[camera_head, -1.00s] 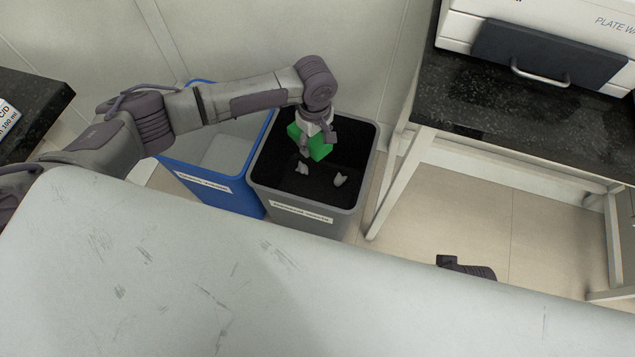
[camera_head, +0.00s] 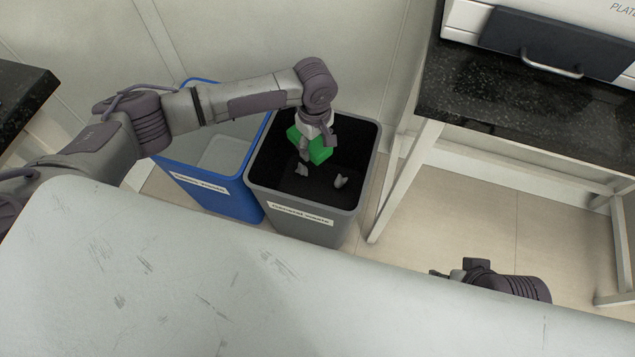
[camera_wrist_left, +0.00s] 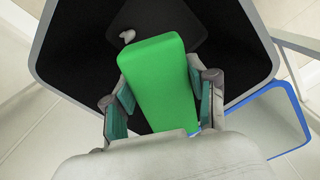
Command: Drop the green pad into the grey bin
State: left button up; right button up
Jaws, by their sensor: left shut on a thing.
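The green pad (camera_head: 320,147) is held by my left gripper (camera_head: 317,150) over the opening of the grey bin (camera_head: 357,210). In the left wrist view the pad (camera_wrist_left: 160,75) sits between the two fingers of my left gripper (camera_wrist_left: 160,100), which are shut on it. The dark inside of the grey bin (camera_wrist_left: 70,60) shows below and around the pad. My right arm (camera_head: 500,280) shows in part at the lower right, behind the pale surface's edge; its fingers are not clear enough to tell open from shut.
A blue bin (camera_head: 235,200) stands just left of the grey bin. Small pale scraps (camera_head: 340,181) lie inside the grey bin. A black-topped bench (camera_head: 500,95) stands at the right. A pale surface (camera_head: 200,270) fills the foreground.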

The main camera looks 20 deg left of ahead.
pick_arm(q)
jog(key=o, duration=1.2)
jog(key=shift+r, duration=0.1)
notch_tip(320, 180, up, 12)
